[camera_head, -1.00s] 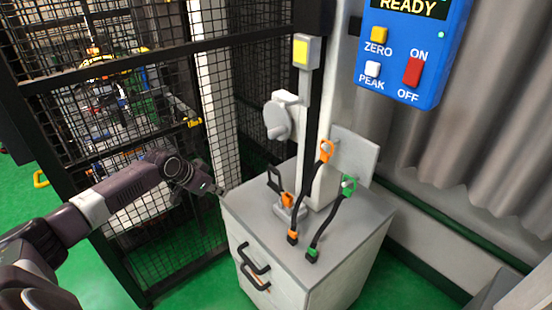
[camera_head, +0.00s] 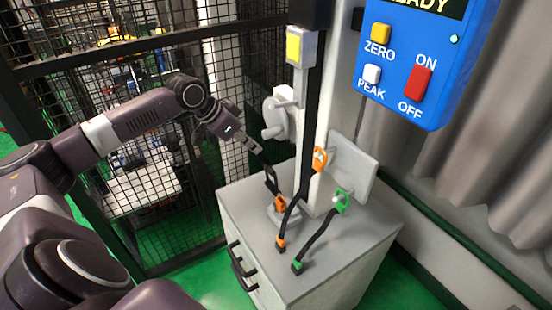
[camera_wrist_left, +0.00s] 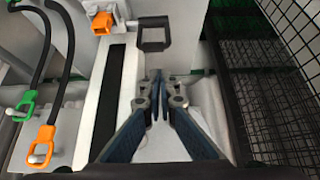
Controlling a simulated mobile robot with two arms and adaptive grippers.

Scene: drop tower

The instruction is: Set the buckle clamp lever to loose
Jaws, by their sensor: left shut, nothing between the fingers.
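The buckle clamp stands on the grey cabinet top at the foot of the white column. Its black loop-shaped lever (camera_head: 271,178) rises up and to the left from its orange part (camera_head: 280,203). In the left wrist view the lever (camera_wrist_left: 153,32) is at the top, just beyond my fingertips, with the orange part (camera_wrist_left: 102,23) to its left. My left gripper (camera_head: 258,150) is shut and empty, just above the lever's upper end. The gripper (camera_wrist_left: 157,78) also shows in the left wrist view; I cannot tell whether it touches the lever. My right gripper is not in view.
An orange-ended strap (camera_head: 293,208) and a green-ended strap (camera_head: 319,243) run beside the clamp on the cabinet (camera_head: 345,250). A grey round-faced fitting (camera_head: 277,117) sits on the column close to my gripper. A black mesh fence (camera_head: 200,210) stands to the left.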

